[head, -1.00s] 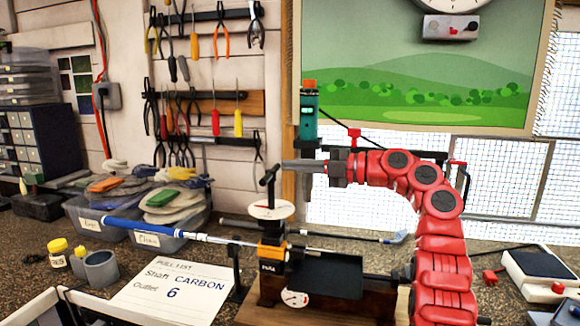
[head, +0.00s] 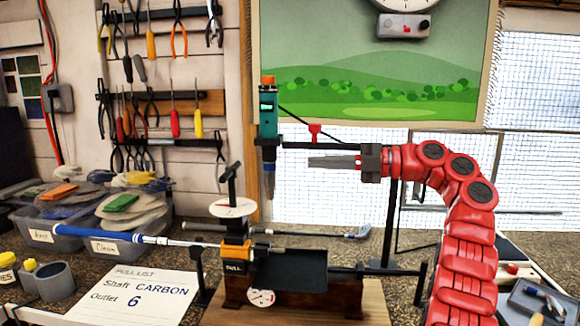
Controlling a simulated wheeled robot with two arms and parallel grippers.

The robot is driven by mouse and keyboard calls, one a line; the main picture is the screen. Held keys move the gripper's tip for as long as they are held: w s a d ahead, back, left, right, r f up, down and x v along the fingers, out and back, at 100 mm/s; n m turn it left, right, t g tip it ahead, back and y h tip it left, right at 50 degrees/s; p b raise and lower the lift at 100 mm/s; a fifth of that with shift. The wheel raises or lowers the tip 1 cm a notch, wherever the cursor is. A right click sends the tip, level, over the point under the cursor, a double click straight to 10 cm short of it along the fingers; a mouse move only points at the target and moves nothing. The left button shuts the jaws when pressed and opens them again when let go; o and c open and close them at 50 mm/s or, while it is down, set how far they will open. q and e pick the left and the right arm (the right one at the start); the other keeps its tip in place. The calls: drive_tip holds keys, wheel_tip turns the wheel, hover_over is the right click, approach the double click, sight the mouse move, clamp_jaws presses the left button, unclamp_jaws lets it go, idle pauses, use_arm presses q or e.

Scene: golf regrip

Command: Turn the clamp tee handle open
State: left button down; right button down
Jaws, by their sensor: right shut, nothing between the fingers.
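The black clamp tee handle (head: 231,173) stands upright above a white round dial (head: 232,208), its crossbar slanted in the head view. Below it is the clamp, an orange and black block (head: 236,253) marked PULL. A golf club with a blue grip (head: 100,235) runs into the clamp from the left. My right gripper (head: 312,161) is shut and empty, pointing left, to the right of the tee handle in the picture and apart from it. My left gripper is not in view.
A teal tool (head: 268,110) hangs on an arm above and behind the clamp. A pull list card (head: 135,295) lies left of the clamp, marked CARBON and outlet 6. A tray (head: 540,300) sits at the right.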

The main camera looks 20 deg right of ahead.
drive_tip(key=v, duration=0.2)
drive_tip(key=m+y+p, duration=0.3)
drive_tip(key=m+p, duration=1.2)
approach(232, 189)
drive_tip(key=w+a+r, duration=0.3)
drive_tip(key=w+r, duration=0.2)
drive_tip(key=w, duration=0.2)
drive_tip(key=shift+s+a+f, duration=0.2)
drive_tip(key=shift+a+f, duration=0.05)
drive_tip(key=shift+b, duration=0.35)
